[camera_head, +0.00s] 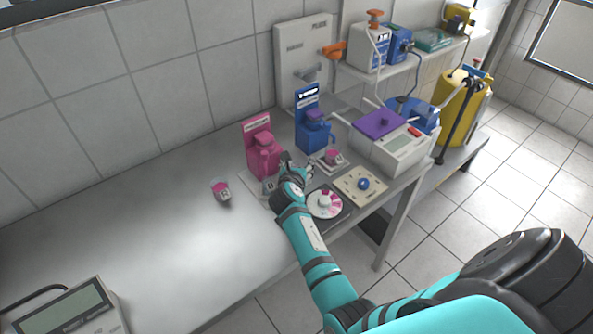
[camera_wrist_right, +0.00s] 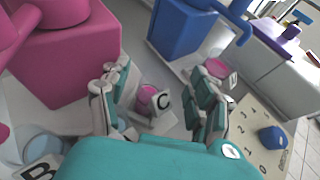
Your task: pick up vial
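A small vial (camera_wrist_right: 148,98) with a pink top and a tag lettered C stands between the fingers of my right gripper (camera_wrist_right: 160,84) in the wrist view. The fingers are open, with a gap on both sides; I cannot see contact. In the head view my right gripper (camera_head: 291,168) is just in front of the pink dispenser (camera_head: 263,152), and it hides the C vial. Another pink-topped vial (camera_head: 222,190) with a lettered label stands alone on the bench to the left. A third pink-topped item (camera_head: 333,156) is in front of the blue dispenser. My left gripper is out of view.
The blue dispenser (camera_head: 311,125) stands behind the gripper. A pink-and-white round dial (camera_head: 325,205) and a beige board (camera_head: 350,193) with a blue knob lie close to its right. A purple-topped device (camera_head: 393,148) stands further right.

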